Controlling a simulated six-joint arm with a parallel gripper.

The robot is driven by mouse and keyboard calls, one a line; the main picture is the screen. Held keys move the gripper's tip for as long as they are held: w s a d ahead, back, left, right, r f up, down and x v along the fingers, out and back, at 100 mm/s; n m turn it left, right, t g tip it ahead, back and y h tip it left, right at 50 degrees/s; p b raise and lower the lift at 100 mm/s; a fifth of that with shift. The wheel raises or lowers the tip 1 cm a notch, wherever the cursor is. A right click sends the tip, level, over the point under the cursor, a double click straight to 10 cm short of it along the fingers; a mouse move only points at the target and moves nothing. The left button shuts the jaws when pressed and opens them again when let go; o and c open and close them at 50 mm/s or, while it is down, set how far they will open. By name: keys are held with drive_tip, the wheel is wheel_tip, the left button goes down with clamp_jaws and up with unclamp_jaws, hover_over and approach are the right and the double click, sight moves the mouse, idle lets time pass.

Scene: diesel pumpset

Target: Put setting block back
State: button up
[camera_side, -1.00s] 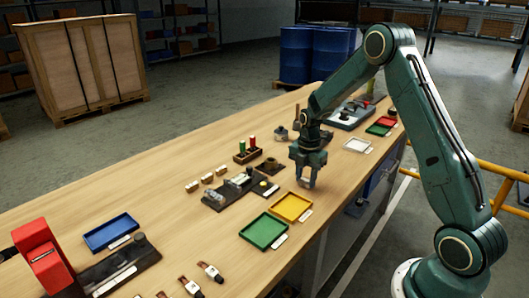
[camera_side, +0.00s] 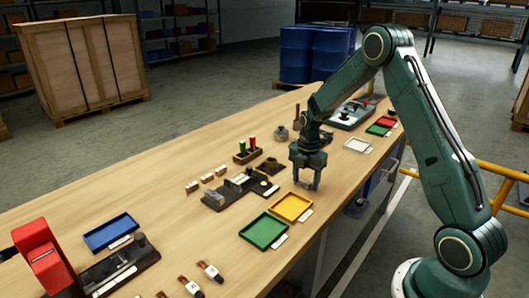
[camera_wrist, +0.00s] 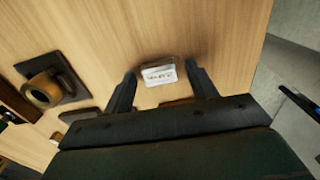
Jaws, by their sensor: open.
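A small grey-brown block with a white printed label (camera_wrist: 159,73), which looks like the setting block, is on the wooden bench in the wrist view. My gripper (camera_wrist: 161,76) is open, with one finger on each side of the block and a visible gap at both sides. In the side view my gripper (camera_side: 307,184) points down low over the bench, just behind the yellow tray. The block cannot be made out clearly there.
A yellow tray (camera_side: 291,206) and a green tray (camera_side: 264,231) lie in front and left. A dark fixture plate (camera_side: 226,196) stands left of my gripper. A bronze ring on a dark plate (camera_wrist: 43,91) is left in the wrist view. The bench's edge is close at right.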

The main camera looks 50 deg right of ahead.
sight(305, 182)
wheel_tip(305, 182, up, 12)
idle(0.7)
drive_tip(key=shift+r, duration=0.1)
idle(0.3)
drive_tip(key=s+a+r+m+t, duration=0.3)
drive_tip(key=s+a+r+m, duration=0.6)
drive_tip(key=s+a+r, duration=0.25)
drive_tip(key=s+a+m+t, duration=0.1)
drive_tip(key=s+a+m, duration=0.2)
drive_tip(key=s, duration=0.4)
drive_tip(key=s+a+r+m+t, duration=0.1)
drive_tip(key=s+a+m, duration=0.3)
drive_tip(key=s+m, duration=0.2)
drive_tip(key=shift+s+a+t, duration=0.2)
drive_tip(key=shift+s+t, duration=0.1)
drive_tip(key=shift+s, duration=0.05)
drive_tip(key=shift+r, duration=0.1)
idle(0.6)
